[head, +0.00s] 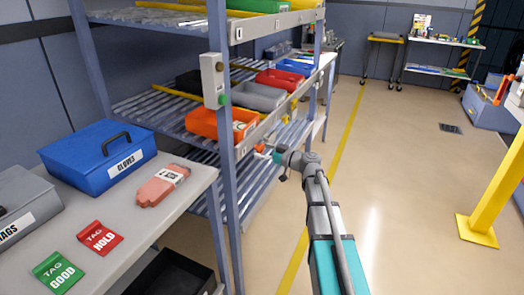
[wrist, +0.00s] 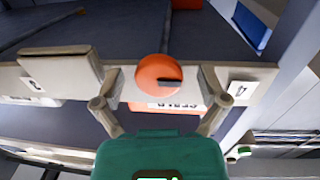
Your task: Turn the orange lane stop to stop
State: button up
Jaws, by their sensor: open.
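The orange lane stop (wrist: 158,82) is a round orange knob with a dark slot toward its right side, set on the pale front rail of the rack. In the wrist view it lies between the two spread fingers of my gripper (wrist: 161,88). My gripper is open, with a finger on each side of the knob; I cannot tell whether either touches it. A label below the knob is partly covered, so its words cannot be read. In the head view my gripper (head: 270,152) is at the rack's front, with small orange parts at its tip.
On the rack are an orange bin (head: 203,124), a grey bin (head: 258,96) and a red bin (head: 280,80). A rack post (head: 222,150) stands left of my arm. Number plates 3 (wrist: 33,85) and 4 (wrist: 240,90) flank the knob.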

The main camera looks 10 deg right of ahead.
jog(key=shift+w+a, duration=0.15)
jog(key=shift+a, duration=0.05)
grip_shut()
dwell(0.5)
